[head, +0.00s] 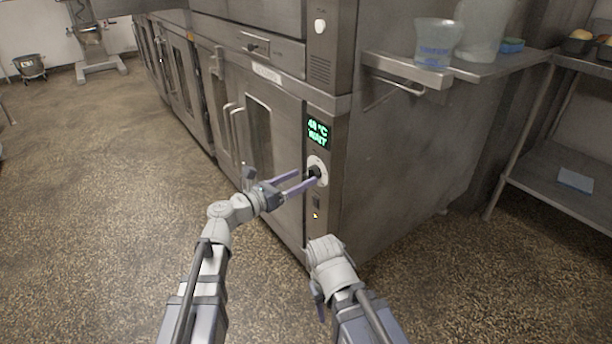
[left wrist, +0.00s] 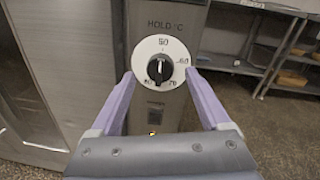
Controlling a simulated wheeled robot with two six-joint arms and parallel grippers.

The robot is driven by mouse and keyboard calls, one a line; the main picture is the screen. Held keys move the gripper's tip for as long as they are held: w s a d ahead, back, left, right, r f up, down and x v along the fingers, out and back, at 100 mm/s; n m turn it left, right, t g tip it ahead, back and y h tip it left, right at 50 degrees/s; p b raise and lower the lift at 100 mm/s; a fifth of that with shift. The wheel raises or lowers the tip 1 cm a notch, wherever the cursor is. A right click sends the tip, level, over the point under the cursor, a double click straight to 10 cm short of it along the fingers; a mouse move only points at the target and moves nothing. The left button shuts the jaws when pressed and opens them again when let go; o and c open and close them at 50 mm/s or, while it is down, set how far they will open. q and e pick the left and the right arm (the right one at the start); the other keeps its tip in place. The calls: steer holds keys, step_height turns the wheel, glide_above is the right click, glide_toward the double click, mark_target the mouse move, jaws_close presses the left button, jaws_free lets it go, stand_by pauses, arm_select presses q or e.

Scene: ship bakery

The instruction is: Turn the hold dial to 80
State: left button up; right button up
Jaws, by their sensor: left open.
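The hold dial (head: 323,163) is a white disc with a black knob (head: 314,172) on the oven's front post. In the left wrist view the dial (left wrist: 142,50) sits under the label "HOLD °C", with 50 at the top, 60 at right, and 70 and 80 along the bottom. A light mark on the knob (left wrist: 160,69) seems to point up, towards 50. My left gripper (head: 307,178) is open, its purple fingers to either side of the knob with gaps showing in the wrist view. My right arm's end (head: 330,262) is low in front; its jaws are mostly hidden.
A green display (head: 318,131) above the dial seems to read 40 °C WAIT. A small switch (head: 316,202) is below the dial. A steel shelf (head: 405,75) with a clear tub (head: 437,42) juts out at right. Open floor lies at left.

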mark_target(312, 174)
arm_select(q)
steer(key=shift+x, duration=1.35)
jaws_close()
